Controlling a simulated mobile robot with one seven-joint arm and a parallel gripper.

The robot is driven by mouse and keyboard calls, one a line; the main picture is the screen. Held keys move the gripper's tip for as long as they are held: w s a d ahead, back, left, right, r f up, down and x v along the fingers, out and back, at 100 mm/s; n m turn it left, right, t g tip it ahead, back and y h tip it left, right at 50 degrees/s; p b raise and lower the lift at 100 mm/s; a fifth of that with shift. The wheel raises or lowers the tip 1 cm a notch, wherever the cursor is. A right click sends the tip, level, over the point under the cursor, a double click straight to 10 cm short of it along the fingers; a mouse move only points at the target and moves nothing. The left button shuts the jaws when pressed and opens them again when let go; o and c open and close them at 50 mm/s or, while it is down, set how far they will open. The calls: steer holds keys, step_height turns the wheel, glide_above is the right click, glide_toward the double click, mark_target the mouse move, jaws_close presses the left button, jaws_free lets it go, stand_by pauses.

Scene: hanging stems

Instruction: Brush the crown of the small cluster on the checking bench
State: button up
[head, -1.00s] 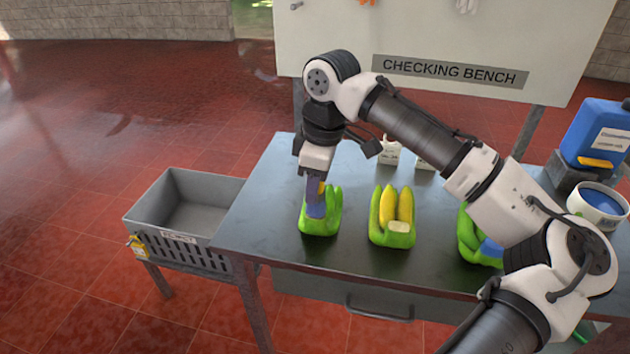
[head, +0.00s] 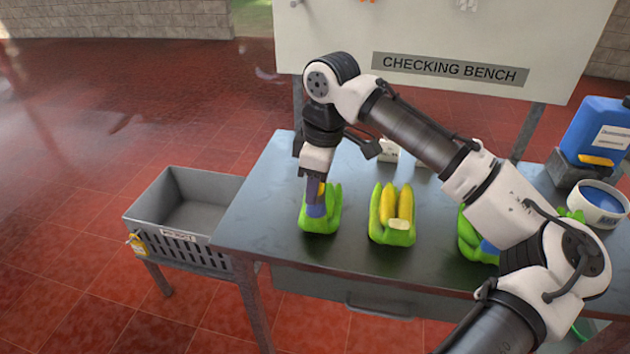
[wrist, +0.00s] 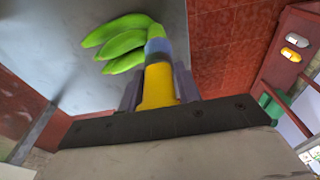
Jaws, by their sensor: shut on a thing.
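The small green banana cluster (head: 333,212) lies at the left of the checking bench (head: 268,215). It also shows in the wrist view (wrist: 122,42). My gripper (head: 315,195) points down above its near end. It is shut on the brush, whose yellow handle (wrist: 158,86) sits between the fingers (wrist: 158,95). The brush's blue head (wrist: 157,48) meets the crown end of the cluster and hides it in the wrist view. The blue head also shows low at the cluster in the head view (head: 316,211).
A yellow-green cluster (head: 392,232) with a pale crown lies to the right. Another green cluster (head: 470,238) is partly behind my arm. A grey slotted bin (head: 180,238) stands left. A white bowl of blue liquid (head: 600,212) and a blue jug (head: 602,128) are far right.

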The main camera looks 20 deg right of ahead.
steer(key=shift+f, duration=0.15)
steer(key=shift+w+a, duration=0.1)
steer(key=shift+a, duration=0.05)
steer(key=shift+w+a+p, duration=0.2)
steer(key=shift+a+p, duration=0.15)
steer(key=shift+p, duration=0.05)
steer(key=shift+d, duration=0.15)
steer(key=shift+s+d, duration=0.6)
steer(key=shift+d, duration=0.2)
steer(key=shift+w+a+p, duration=0.4)
steer(key=shift+w+a, duration=0.2)
steer(key=shift+a, duration=0.35)
steer(key=shift+s+d, duration=0.1)
steer(key=shift+d, duration=0.05)
